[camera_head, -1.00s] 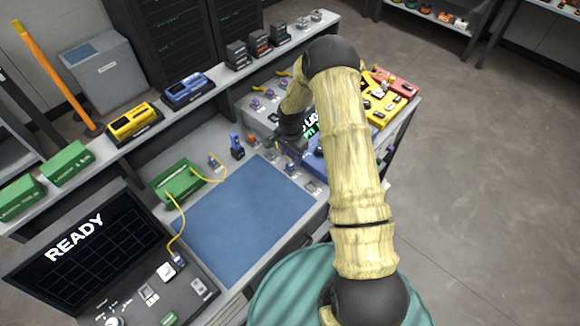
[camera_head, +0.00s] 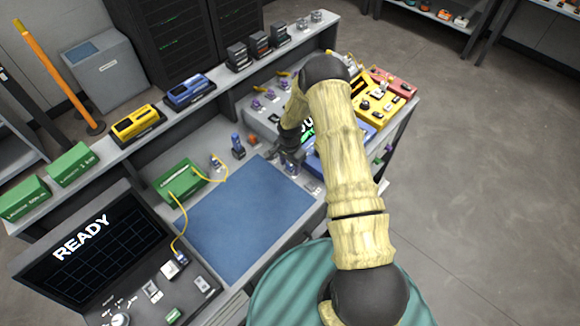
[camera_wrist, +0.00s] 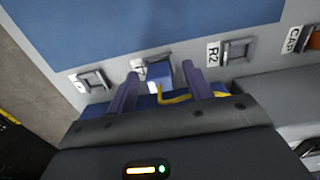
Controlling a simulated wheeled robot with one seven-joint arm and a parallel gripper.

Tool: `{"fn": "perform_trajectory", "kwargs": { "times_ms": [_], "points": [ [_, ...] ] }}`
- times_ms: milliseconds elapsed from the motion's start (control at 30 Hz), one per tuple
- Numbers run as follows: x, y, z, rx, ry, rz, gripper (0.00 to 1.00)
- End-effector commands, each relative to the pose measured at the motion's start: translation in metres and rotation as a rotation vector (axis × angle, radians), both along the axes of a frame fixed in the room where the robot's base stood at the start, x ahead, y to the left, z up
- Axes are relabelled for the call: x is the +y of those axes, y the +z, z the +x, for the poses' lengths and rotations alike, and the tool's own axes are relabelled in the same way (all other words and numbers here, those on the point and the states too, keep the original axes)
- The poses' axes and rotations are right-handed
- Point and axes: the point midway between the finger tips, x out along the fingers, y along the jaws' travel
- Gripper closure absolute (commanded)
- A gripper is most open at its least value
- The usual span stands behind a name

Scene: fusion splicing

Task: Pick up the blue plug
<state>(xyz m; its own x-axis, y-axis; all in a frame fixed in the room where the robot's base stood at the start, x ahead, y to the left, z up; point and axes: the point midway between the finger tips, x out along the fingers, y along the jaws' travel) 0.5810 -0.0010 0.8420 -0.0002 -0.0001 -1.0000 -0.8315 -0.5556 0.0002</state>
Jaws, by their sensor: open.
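In the wrist view a blue plug (camera_wrist: 159,74) sits between the two fingers of my gripper (camera_wrist: 160,71), with a yellow cable (camera_wrist: 178,98) beside it. The fingers are apart, one on each side of the plug, and I cannot tell whether either touches it. In the head view my gripper (camera_head: 290,160) is low over the bench, near the right corner of the blue mat. The arm and gripper hide the plug there.
The blue mat (camera_head: 245,215) is clear. A green box (camera_head: 180,180) with yellow cables stands left of it, and a blue upright item (camera_head: 237,146) behind it. Metal clips flank the plug, one near the R2 label (camera_wrist: 213,53). Yellow (camera_head: 380,103) and red devices stand at right.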

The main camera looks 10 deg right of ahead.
Motion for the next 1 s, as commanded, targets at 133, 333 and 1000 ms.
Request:
{"fn": "perform_trajectory", "kwargs": {
  "times_ms": [133,333,1000],
  "points": [
    [0.0,0.0,0.0,0.0,0.0,0.0,0.49],
    [0.0,0.0,0.0,0.0,0.0,0.0,0.88],
    [0.0,0.032,0.001,-0.003,0.0,-0.001,0.97]
  ]
}}
